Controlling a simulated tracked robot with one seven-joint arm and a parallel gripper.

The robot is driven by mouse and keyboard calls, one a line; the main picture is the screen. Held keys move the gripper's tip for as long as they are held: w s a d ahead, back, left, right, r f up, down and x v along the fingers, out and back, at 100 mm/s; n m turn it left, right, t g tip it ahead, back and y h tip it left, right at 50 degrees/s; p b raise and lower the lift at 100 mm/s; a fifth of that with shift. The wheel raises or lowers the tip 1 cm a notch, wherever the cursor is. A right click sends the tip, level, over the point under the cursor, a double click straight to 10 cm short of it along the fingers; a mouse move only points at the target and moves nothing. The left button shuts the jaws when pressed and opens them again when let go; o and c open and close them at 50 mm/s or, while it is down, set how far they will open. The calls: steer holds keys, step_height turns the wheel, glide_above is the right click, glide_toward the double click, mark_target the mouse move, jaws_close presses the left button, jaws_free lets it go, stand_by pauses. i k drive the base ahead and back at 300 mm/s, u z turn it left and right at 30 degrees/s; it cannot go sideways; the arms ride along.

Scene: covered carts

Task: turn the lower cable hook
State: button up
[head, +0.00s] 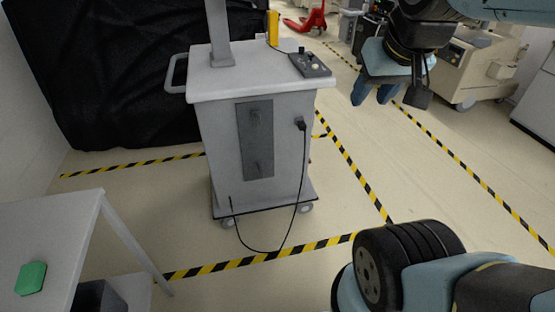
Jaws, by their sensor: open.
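A white-grey cart (212,150) stands left of centre, with a dark grey plate (243,142) on its front. The upper cable hook (255,117) sits near the top of this plate. The lower cable hook (257,167) is a small dark part near the plate's bottom; its exact angle is too small to tell. A black cable (303,175) hangs from a plug right of the plate, loops down near the floor and rises at the cart's lower left. It is on neither hook. My gripper (386,93) is open and empty, up and right of the cart, apart from it.
A control box (310,66) and a post (219,35) stand on the cart's top. A white table (70,230) with a green object (31,279) is at lower left. A beige machine (462,68) stands behind my gripper. Taped floor right of the cart is clear.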

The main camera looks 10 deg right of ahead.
mark_target(258, 163)
steer(key=z, duration=1.15)
steer(key=i, duration=0.75)
steer(key=u, duration=0.85)
